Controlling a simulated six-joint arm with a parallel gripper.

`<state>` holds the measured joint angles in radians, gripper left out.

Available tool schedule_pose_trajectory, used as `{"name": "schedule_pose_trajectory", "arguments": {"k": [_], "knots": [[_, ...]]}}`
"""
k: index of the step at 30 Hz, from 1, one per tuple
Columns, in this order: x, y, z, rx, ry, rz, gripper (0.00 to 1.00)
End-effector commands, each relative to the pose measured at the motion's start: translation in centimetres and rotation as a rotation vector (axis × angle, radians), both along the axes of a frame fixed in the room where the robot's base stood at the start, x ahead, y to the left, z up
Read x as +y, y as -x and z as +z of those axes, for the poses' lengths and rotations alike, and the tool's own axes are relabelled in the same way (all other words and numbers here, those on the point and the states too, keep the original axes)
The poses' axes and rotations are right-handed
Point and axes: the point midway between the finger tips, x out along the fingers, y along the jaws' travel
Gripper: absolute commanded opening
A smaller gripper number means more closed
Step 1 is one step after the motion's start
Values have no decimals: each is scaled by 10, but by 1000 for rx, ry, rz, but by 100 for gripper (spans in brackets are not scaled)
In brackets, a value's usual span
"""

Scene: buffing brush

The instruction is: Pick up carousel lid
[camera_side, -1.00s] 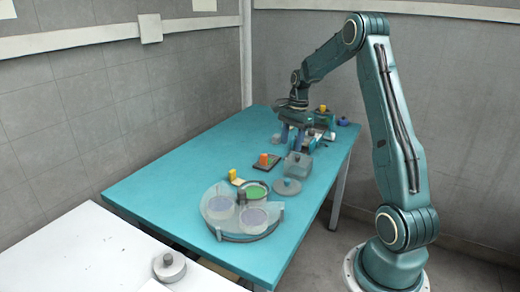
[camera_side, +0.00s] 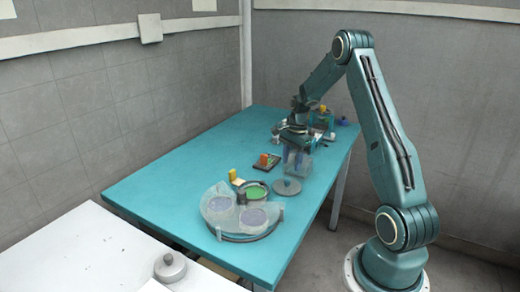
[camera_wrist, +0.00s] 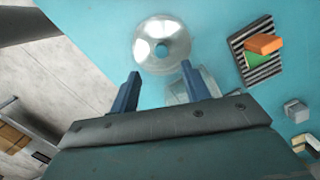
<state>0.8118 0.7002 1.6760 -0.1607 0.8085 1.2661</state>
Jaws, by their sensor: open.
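A round, pale, translucent lid with a small central knob, which looks like the carousel lid (camera_side: 287,187), lies flat on the teal table. In the wrist view the lid (camera_wrist: 150,58) shows just beyond the fingertips, its blue-grey knob roughly centred between them. My gripper (camera_side: 297,155) is open and empty, farther back than the lid and above the clear box. In the wrist view the two blue fingers of my gripper (camera_wrist: 160,72) are spread apart, with nothing between them. I cannot tell its exact height.
The round carousel (camera_side: 222,233) with cups stands toward the front. A clear box (camera_wrist: 180,95) sits partly hidden under my gripper. A striped pad (camera_wrist: 245,67) carries an orange and green block (camera_wrist: 263,45). A knobbed round piece (camera_side: 170,266) rests on the white table.

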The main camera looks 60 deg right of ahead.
Motion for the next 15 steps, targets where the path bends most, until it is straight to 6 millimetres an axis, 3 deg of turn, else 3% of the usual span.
{"name": "schedule_pose_trajectory", "arguments": {"k": [5,15], "knots": [[2,-1,-16,2,-1,1,47],[3,-1,-21,1,0,1,47]]}}
